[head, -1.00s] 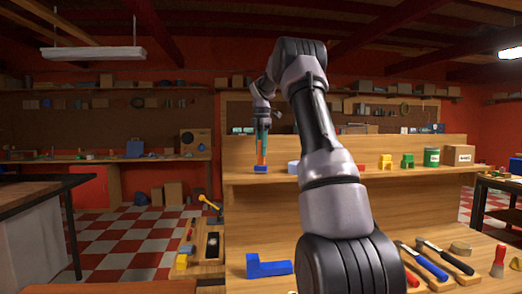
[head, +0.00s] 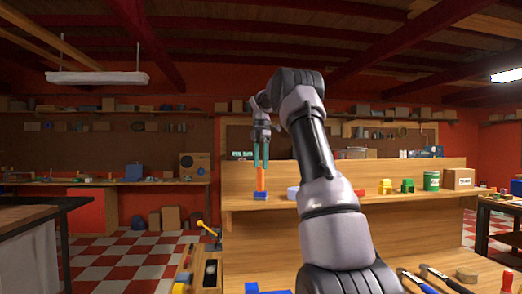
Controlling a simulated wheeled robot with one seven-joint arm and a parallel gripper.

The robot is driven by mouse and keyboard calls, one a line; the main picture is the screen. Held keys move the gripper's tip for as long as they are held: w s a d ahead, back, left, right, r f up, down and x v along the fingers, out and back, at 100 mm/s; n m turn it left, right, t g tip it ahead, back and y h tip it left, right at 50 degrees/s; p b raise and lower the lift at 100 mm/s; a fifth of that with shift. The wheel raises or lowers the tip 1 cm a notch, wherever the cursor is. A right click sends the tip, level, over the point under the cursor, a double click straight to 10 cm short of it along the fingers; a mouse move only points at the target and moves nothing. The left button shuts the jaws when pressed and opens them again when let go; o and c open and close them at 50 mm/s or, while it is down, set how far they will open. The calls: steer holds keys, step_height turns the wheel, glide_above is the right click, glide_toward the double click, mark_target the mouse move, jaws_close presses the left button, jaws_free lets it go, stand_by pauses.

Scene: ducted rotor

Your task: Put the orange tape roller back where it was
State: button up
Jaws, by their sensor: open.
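An upright orange piece (head: 261,180), which looks like the orange tape roller, stands on a small blue base (head: 260,196) at the left end of the wooden shelf (head: 300,202). My gripper (head: 261,165) points down directly over it. Its two teal fingers are apart, with the tips around or just above the orange top; at this size I cannot tell whether they touch it. The fingers hold nothing that I can make out.
Hammers (head: 445,278) and a blue block (head: 265,288) lie on the worktop below.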

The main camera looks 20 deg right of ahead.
step_height(320, 180, up, 7)
steer(key=shift+d+f, duration=0.1)
steer(key=shift+f, duration=0.1)
steer(key=s+a+r+m+t, duration=0.2)
steer(key=s+a+m, duration=0.35)
steer(key=s, duration=0.35)
steer(key=s+a+r+m+t, duration=0.1)
steer(key=s+a+r+m, duration=0.1)
steer(key=s+a+m, duration=0.35)
steer(key=s+a+f+m+t, duration=0.1)
steer(key=s+a+f+m, duration=0.1)
steer(key=s+f+m, duration=0.2)
steer(key=s+a+f+m+t+y, duration=0.1)
steer(key=s+a+f+m, duration=0.2)
steer(key=s, duration=0.8)
steer(key=s+a+f+m+t, duration=0.2)
steer(key=s+f+m, duration=0.3)
steer(key=s+f, duration=0.1)
steer(key=shift+s+a+f+y, duration=0.3)
steer(key=shift+s+a, duration=0.1)
steer(key=shift+s, duration=0.3)
